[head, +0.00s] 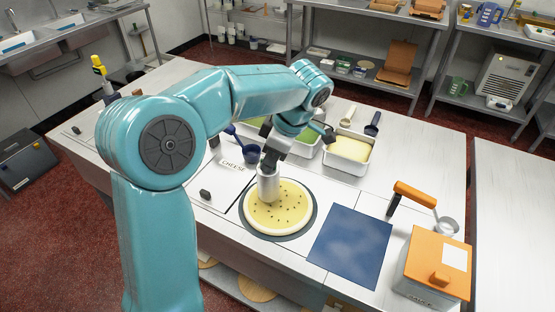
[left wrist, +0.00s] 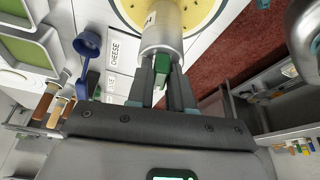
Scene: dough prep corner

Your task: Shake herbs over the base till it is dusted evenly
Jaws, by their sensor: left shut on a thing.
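The round, pale yellow base (head: 284,219) with a lighter rim lies on a dark round mat (head: 303,230) on the worktop. Several dark specks are scattered over its top. My left gripper (head: 269,165) is shut on a silver cylindrical shaker (head: 268,187) and holds it over the base's upper left part. In the left wrist view the shaker (left wrist: 163,30) sits between the fingertips (left wrist: 163,72), with part of the base (left wrist: 200,14) behind it. The shaker hides some of the base, so I cannot tell how even the specks are there. My right gripper is not in view.
A blue square mat (head: 350,245) lies right of the base, beside an orange-topped box (head: 437,262) and an orange-handled tool (head: 414,194). Food trays (head: 347,151) stand behind. A blue scoop (head: 250,153) lies near the CHEESE label (head: 232,163).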

